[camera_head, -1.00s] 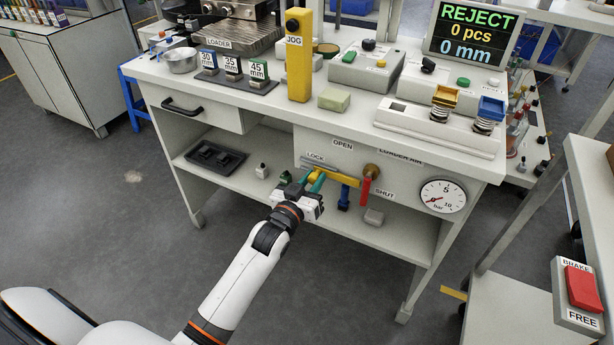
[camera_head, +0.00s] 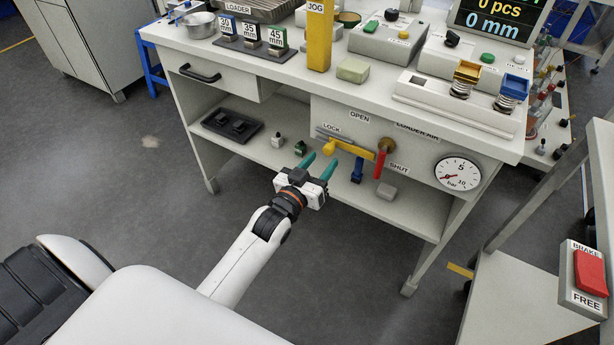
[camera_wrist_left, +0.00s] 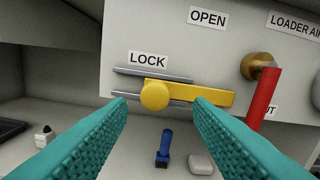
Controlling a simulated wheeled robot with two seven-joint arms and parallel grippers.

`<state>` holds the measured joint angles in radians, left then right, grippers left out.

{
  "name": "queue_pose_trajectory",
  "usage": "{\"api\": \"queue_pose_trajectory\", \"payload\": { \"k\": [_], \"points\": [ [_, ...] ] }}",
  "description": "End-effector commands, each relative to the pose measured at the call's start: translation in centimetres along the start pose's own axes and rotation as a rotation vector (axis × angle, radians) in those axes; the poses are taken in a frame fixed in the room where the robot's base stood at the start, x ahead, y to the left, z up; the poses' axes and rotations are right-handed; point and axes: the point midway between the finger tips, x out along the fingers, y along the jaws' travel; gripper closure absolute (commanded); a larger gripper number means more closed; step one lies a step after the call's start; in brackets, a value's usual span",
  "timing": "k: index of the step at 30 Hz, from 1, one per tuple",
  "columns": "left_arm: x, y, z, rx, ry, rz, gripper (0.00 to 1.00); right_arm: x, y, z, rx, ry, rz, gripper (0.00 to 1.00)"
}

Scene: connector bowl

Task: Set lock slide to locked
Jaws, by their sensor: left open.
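The lock slide is a yellow bar with a round knob (camera_wrist_left: 155,95) at its left end, on grey rails below the LOCK label (camera_wrist_left: 148,60). It also shows under the table in the head view (camera_head: 352,150). In the wrist view the bar's right end stops short of the red valve handle (camera_wrist_left: 264,98), which hangs down from a brass hub. My left gripper (camera_head: 320,164) is open and empty, in front of and below the slide. Its teal fingers lie either side of the knob in the wrist view (camera_wrist_left: 159,103), apart from it. My right gripper is out of view.
A blue part (camera_wrist_left: 164,148) and a grey block (camera_wrist_left: 201,164) are on the shelf below the slide. A black tray (camera_head: 233,125) lies further left. The pressure gauge (camera_head: 457,174) is on the right. The tabletop overhangs the panel.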

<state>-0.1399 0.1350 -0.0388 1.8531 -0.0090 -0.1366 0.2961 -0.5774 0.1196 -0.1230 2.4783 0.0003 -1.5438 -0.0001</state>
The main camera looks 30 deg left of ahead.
Motion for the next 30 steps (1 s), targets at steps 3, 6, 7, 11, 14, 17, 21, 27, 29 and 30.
{"api": "queue_pose_trajectory", "payload": {
  "k": [3,6,7,11,14,17,21,27,29,30],
  "points": [
    [-2.8,0.0,0.1,0.000,0.004,0.000,0.53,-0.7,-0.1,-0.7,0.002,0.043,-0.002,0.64],
    [-4.7,-0.1,0.1,0.000,0.004,0.000,0.53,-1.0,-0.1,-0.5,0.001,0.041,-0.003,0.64],
    [-5.2,-0.1,0.0,0.000,0.004,-0.001,0.53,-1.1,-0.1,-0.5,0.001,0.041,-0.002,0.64],
    [-6.6,-0.1,0.0,0.001,0.002,-0.001,0.53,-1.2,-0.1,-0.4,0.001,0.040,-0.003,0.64],
    [-7.2,-0.1,0.0,0.001,0.001,-0.001,0.53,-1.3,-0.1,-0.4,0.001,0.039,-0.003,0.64],
    [-7.3,-0.1,0.0,0.001,-0.001,-0.001,0.53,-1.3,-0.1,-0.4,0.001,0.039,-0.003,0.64],
    [-7.3,-0.1,0.0,0.000,-0.001,-0.001,0.53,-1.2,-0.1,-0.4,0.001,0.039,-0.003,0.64],
    [-7.3,-0.1,0.0,0.000,0.000,-0.001,0.53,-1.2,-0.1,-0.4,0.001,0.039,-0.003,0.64],
    [-7.3,-0.1,0.0,0.000,0.000,-0.001,0.53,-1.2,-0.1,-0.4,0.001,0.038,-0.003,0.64],
    [-7.3,-0.1,0.0,0.000,0.002,-0.001,0.53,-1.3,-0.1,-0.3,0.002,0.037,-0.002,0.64]
  ]
}}
